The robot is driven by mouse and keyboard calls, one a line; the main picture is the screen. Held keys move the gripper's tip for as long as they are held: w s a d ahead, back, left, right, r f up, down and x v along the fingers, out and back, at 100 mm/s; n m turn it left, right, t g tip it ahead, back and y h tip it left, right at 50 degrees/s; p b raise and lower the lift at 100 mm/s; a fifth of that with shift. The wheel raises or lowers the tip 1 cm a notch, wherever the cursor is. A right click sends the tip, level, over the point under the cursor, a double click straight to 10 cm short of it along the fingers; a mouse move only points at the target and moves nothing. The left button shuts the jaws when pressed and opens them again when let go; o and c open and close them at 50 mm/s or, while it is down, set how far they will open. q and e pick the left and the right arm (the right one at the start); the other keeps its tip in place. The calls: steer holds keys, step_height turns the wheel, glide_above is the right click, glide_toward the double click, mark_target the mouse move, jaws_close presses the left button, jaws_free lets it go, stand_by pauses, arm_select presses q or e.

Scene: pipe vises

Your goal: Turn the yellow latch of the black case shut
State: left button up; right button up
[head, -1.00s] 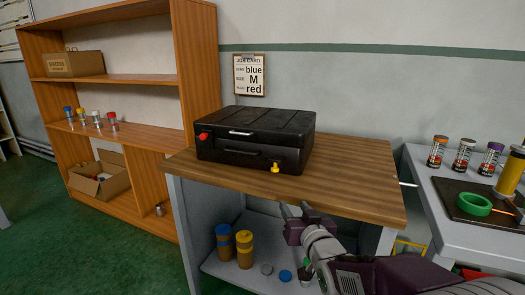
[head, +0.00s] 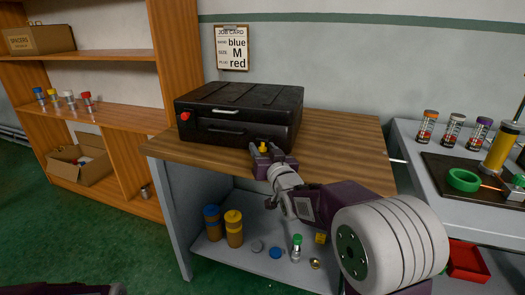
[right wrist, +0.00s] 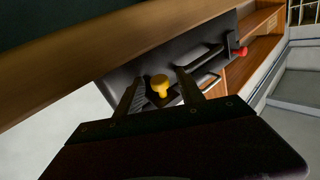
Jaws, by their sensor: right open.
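The black case (head: 240,98) stands closed on the wooden bench top, its front towards me. The yellow latch (head: 263,147) is at the right end of its front. My right gripper (head: 266,155) is open at the latch. In the right wrist view, the yellow latch (right wrist: 159,84) shows between the two spread fingers of the right gripper (right wrist: 157,82), with gaps on both sides. The fingers do not appear to pinch it. A red latch (head: 185,116) is at the front's left end. My left gripper is not in view.
The wooden bench top (head: 335,145) is clear to the right of the case. Its lower shelf (head: 225,258) holds jars and caps. A job card (head: 232,48) hangs on the wall behind. A grey side table (head: 405,150) stands at right.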

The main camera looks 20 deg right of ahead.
steer(key=shift+w, duration=0.3)
jaws_close()
stand_by(1.2)
